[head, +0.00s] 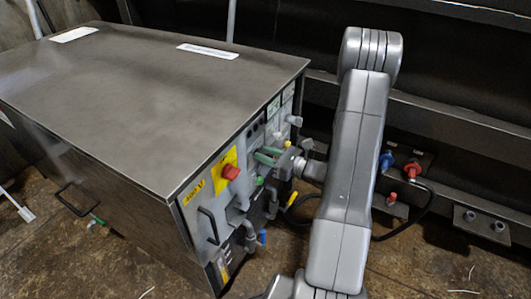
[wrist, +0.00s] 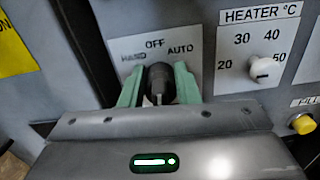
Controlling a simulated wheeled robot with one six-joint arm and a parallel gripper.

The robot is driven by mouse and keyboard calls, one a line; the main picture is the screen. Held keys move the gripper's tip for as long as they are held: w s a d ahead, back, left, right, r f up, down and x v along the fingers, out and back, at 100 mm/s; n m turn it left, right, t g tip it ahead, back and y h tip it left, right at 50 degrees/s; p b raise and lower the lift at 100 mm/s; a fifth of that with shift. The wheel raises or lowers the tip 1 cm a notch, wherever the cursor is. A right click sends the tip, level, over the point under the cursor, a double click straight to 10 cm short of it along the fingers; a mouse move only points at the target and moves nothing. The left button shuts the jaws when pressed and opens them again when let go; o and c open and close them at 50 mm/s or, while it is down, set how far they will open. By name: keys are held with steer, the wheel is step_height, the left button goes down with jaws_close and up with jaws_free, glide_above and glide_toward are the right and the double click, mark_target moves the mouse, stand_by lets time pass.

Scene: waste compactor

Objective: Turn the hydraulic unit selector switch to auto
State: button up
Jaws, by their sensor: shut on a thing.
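The selector switch (wrist: 160,80) is a black knob on a pale plate (wrist: 128,48) marked HAND, OFF and AUTO in the wrist view. OFF is above the knob, HAND to its upper left and AUTO to its upper right. My gripper (wrist: 158,85) has its green fingers on both sides of the knob and is shut on it. The knob stands roughly upright below OFF; its exact pointer setting is hard to read. In the head view my gripper (head: 268,156) is at the front panel of the grey hydraulic unit (head: 150,85), and the knob is hidden there.
A heater dial (wrist: 265,68) is right of the switch, with a yellow button (wrist: 303,124) below it. A red emergency stop (head: 231,172), handles and hose fittings crowd the panel. Blue and red couplings (head: 412,168) are behind my arm. Open floor lies front right.

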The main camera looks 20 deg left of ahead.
steer(key=m+p, duration=0.1)
steer(key=m, duration=0.1)
steer(key=m+p, duration=0.1)
steer(key=p, duration=0.1)
steer(key=shift+w+r+m, duration=0.15)
steer(key=shift+m, duration=0.25)
steer(key=shift+w+f+m+p, duration=0.1)
steer(key=shift+f+m+p, duration=0.05)
steer(key=shift+m+p, duration=0.75)
steer(key=shift+w+f+m+p, duration=0.1)
steer(key=shift+m+p, duration=0.6)
steer(key=shift+m, duration=0.4)
steer(key=shift+f+m, duration=0.1)
steer(key=shift+m, duration=0.2)
steer(key=o, duration=0.6)
steer(key=shift+d, duration=0.1)
steer(key=s+d, duration=0.1)
steer(key=d, duration=1.2)
steer(key=shift+d, duration=0.35)
steer(key=shift+s, duration=0.1)
